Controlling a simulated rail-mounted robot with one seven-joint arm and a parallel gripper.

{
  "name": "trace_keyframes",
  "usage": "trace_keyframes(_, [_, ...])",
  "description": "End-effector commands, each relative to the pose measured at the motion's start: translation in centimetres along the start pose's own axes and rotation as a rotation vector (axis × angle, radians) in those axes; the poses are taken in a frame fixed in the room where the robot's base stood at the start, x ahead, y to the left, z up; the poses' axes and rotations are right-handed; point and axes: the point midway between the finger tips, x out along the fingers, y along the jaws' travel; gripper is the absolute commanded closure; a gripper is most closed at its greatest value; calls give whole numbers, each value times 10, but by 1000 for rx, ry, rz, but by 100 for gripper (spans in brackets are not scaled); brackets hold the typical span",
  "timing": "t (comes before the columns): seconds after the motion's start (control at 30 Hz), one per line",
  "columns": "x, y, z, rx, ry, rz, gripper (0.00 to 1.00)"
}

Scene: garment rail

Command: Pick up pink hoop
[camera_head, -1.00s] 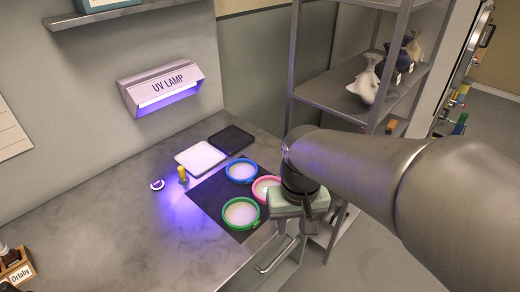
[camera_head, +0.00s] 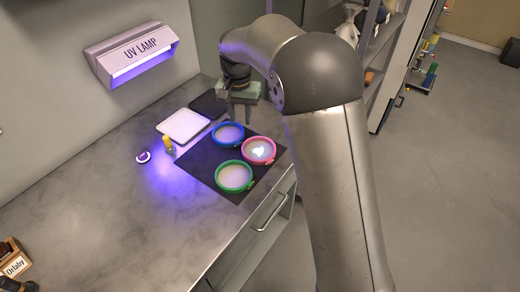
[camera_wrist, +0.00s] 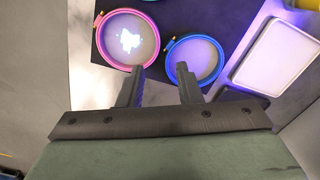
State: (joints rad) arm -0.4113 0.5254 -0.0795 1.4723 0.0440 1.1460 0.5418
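The pink hoop (camera_head: 258,150) lies on a dark mat (camera_head: 200,178) on the grey counter, with a bright pale mark on its fabric. The blue hoop (camera_head: 228,134) lies to its upper left and the green hoop (camera_head: 234,176) to its lower left. My gripper (camera_head: 240,112) is above the counter just behind the blue and pink hoops. In the wrist view my gripper (camera_wrist: 160,78) has its two fingers apart with nothing between them. The pink hoop (camera_wrist: 101,50) is at upper left there, beside the left fingertip, and the blue hoop (camera_wrist: 222,62) is by the right fingertip.
A white tray (camera_head: 184,125) and a dark tray (camera_head: 208,105) lie at the back. A small yellow item (camera_head: 168,144) and a round disc (camera_head: 143,157) lie left of the mat. The UV lamp (camera_head: 130,55) is on the wall. A metal shelf stands right. The left counter is largely clear.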

Motion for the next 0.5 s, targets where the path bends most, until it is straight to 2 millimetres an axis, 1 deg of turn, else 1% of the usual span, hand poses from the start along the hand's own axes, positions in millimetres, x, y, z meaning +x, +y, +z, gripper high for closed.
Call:
trace_keyframes(0.03, [12, 1, 1, 0, -4, 3, 68])
trace_keyframes(0.2, [42, 1, 1, -1, -3, 3, 68])
trace_keyframes(0.3, [52, 1, 0, -1, -1, 1, 68])
trace_keyframes(0.5, [66, 2, 2, -2, -3, 2, 68])
